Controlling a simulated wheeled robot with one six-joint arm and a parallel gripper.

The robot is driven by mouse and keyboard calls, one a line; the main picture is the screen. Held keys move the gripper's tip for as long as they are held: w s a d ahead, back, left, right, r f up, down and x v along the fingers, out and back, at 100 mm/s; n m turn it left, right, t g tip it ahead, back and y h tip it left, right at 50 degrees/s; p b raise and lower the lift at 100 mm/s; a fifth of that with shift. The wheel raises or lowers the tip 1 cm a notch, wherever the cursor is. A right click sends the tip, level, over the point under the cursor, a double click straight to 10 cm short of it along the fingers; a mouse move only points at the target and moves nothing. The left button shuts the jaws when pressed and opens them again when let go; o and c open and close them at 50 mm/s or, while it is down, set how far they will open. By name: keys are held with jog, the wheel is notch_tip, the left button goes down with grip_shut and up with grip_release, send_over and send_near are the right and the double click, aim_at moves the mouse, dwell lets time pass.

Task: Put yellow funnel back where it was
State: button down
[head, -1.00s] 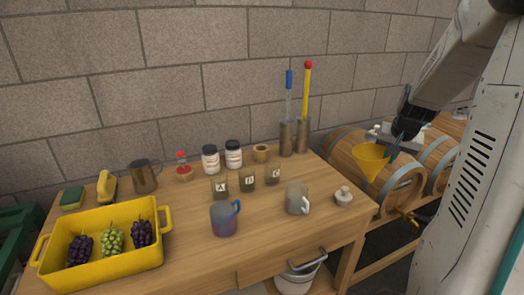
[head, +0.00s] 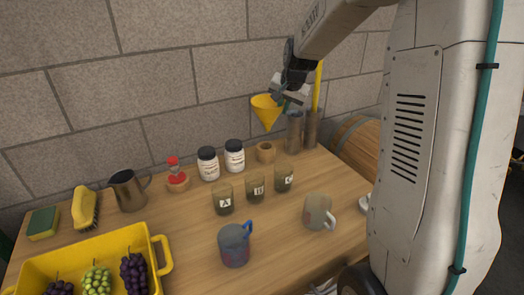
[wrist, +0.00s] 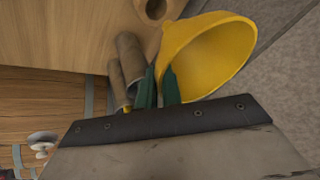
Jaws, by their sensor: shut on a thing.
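My gripper (head: 288,92) is shut on the yellow funnel (head: 267,111) and holds it in the air over the back of the table, wide mouth up. The funnel's spout points down above a small round wooden holder (head: 265,152), apart from it. In the wrist view the green fingertips (wrist: 158,88) are at the rim of the funnel (wrist: 208,55). The wooden holder (wrist: 153,9) shows at the top of that view with a dark hole in it.
Two metal cylinders (head: 295,132) with tall tools stand close right of the holder. White-labelled jars (head: 234,155) stand to its left. Lettered glasses (head: 255,189) and mugs (head: 318,211) are in front. A barrel (head: 357,146) lies beyond the table's right end.

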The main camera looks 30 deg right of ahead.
notch_tip(320, 180, down, 10)
jog(key=shift+w, duration=0.35)
jog(key=c, duration=1.6)
grip_release()
jog(key=shift+a, duration=0.1)
jog(key=d+v, duration=0.1)
jog(key=v, duration=1.1)
jog(key=s+a+r+n+g+y, duration=0.1)
jog(key=s+a+r+n, duration=0.35)
jog(key=s+a, duration=0.75)
jog(key=s+a+n+g, duration=0.1)
jog(key=s, duration=0.6)
jog(key=s+a+n+g, duration=0.1)
jog(key=s+a+n, duration=0.1)
jog(key=s, duration=0.5)
jog(key=s+a+n+g, duration=0.1)
jog(key=s+a+n, duration=0.1)
jog(key=s, duration=0.5)
jog(key=shift+s, duration=0.4)
